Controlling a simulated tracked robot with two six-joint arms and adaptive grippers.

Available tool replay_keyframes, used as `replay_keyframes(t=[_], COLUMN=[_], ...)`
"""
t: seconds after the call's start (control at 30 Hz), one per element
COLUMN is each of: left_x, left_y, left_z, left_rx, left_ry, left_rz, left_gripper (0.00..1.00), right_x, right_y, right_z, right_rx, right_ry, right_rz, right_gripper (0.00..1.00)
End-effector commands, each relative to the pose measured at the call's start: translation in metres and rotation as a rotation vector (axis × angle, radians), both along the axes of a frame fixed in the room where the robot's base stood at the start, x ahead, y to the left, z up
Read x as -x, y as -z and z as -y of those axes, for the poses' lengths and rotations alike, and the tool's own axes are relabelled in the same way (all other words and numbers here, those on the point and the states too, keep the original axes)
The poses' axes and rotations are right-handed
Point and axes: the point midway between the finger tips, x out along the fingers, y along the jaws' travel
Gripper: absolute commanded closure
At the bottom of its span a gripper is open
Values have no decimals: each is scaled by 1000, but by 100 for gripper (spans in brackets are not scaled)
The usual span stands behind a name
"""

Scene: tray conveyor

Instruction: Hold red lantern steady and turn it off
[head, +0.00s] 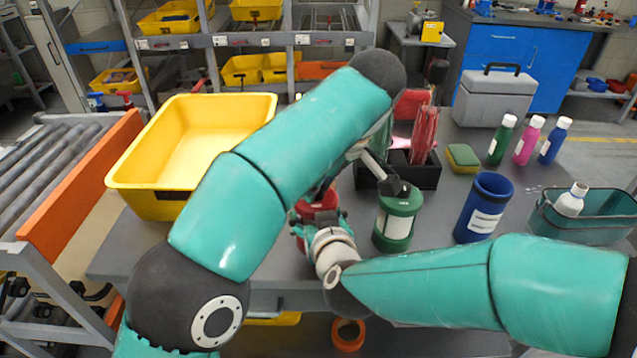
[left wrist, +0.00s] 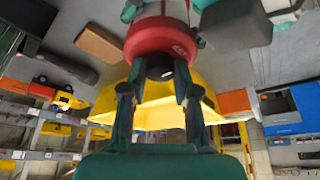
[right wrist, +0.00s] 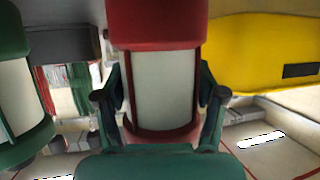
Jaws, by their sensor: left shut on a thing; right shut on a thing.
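The red lantern (head: 318,203) stands at the middle of the grey table, partly covered by my arms in the head view. In the left wrist view, my left gripper (left wrist: 158,88) has its fingers on both sides of the dark knob (left wrist: 160,72) at the lantern's red end, shut on it. In the right wrist view, my right gripper (right wrist: 158,100) is shut around the lantern's body, one finger on each side of its pale glass (right wrist: 160,85). The glass looks plain white; I cannot tell whether it is lit.
A green lantern (head: 397,220) stands close on the right. A blue cup (head: 484,207), a teal basket (head: 590,228) and bottles (head: 527,142) lie further right. A yellow bin (head: 150,203) sits at the left beside the roller conveyor (head: 45,165). A black tray (head: 425,175) is behind.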

Motion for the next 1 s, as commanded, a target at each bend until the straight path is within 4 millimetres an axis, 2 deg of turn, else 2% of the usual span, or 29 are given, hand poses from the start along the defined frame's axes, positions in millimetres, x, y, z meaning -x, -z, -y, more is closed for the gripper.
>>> replay_keyframes(t=[0.13,0.17,0.3,0.8,1.0], left_x=[0,0,0,0,1], left_y=[0,0,0,0,-1], left_z=[0,0,0,0,-1], left_rx=[1,1,0,0,0], left_ry=[0,0,1,6,80], left_rz=[1,1,0,0,0], left_gripper=[100,65,45,45,45], right_x=[0,0,0,0,0], right_y=[0,0,0,0,0], right_z=[0,0,-1,-1,0], right_rx=[0,0,0,0,0], right_ry=[-1,-1,-1,-1,-1], right_rz=[-1,-1,-1,-1,-1], right_gripper=[80,80,80,80,80])
